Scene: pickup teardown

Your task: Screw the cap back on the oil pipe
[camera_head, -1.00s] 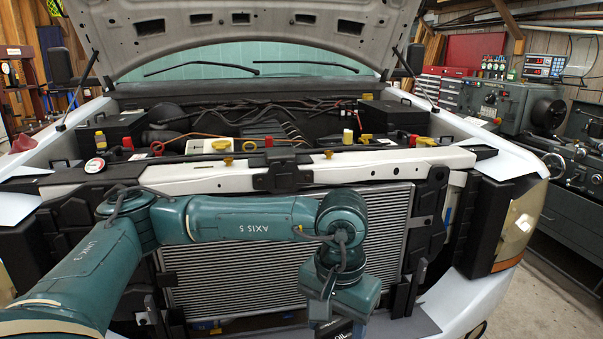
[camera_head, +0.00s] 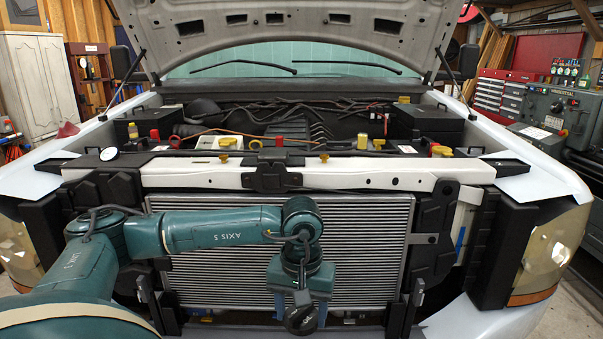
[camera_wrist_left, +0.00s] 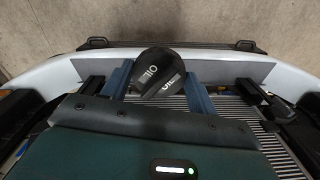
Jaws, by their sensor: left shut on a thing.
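The black round cap (camera_head: 301,320), with white lettering on it, is in my left gripper (camera_head: 302,308) in front of the radiator. In the left wrist view the cap (camera_wrist_left: 160,75) reads "OIL" and sits between the two blue fingers of the left gripper (camera_wrist_left: 158,86), which is shut on it. The oil pipe cannot be told for sure among the small engine-bay parts. A short pale yellow upright piece (camera_head: 363,141) stands behind the white crossbar, well away from the cap. My right gripper is in neither view.
The white crossbar (camera_head: 350,175) spans the truck's front above the radiator (camera_head: 365,250). The raised hood (camera_head: 290,30) hangs over the engine bay. A white reservoir with a yellow cap (camera_head: 228,143) and a black box (camera_head: 430,125) stand in the bay. Concrete floor (camera_wrist_left: 50,30) shows beyond the bumper.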

